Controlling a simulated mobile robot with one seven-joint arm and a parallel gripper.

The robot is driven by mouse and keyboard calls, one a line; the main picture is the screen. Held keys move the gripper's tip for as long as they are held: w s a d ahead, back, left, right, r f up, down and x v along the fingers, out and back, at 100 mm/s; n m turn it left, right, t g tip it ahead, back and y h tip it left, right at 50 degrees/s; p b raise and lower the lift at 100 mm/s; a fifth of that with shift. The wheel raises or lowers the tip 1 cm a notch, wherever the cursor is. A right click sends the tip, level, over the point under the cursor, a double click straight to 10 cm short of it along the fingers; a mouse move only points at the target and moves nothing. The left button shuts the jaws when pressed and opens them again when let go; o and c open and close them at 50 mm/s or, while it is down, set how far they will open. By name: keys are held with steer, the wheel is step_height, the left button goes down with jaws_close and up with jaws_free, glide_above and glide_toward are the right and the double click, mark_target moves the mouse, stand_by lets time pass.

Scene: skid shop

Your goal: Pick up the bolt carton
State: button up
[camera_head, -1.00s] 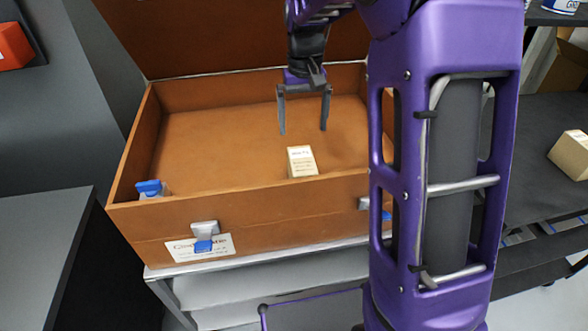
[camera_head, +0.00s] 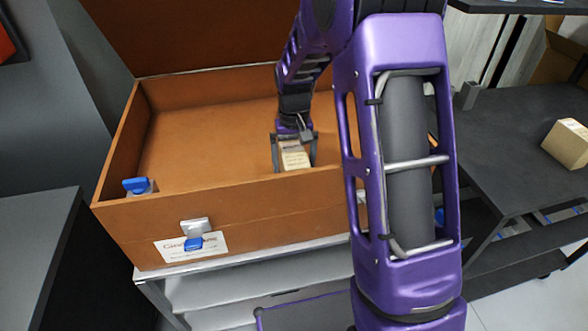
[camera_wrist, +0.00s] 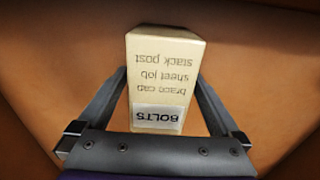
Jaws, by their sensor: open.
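The bolt carton (camera_head: 294,157) is a small cream box standing inside the open brown case (camera_head: 215,188), near its front wall. In the wrist view the carton (camera_wrist: 163,75) shows printed lines and a pale label reading BOLTS, upside down. My gripper (camera_head: 293,168) is open, with one finger on each side of the carton. In the wrist view my gripper (camera_wrist: 165,98) has its fingers beside the carton's left and right sides; a gap shows at the right finger. The carton's lower part is hidden in the head view by the case's front wall.
The case rests on a grey cart (camera_head: 255,270). A dark table (camera_head: 510,130) with another cardboard box (camera_head: 567,143) is at right. The case floor left of the carton is clear.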

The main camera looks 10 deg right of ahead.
steer(key=shift+f, duration=0.95)
steer(key=shift+r, duration=0.1)
jaws_close()
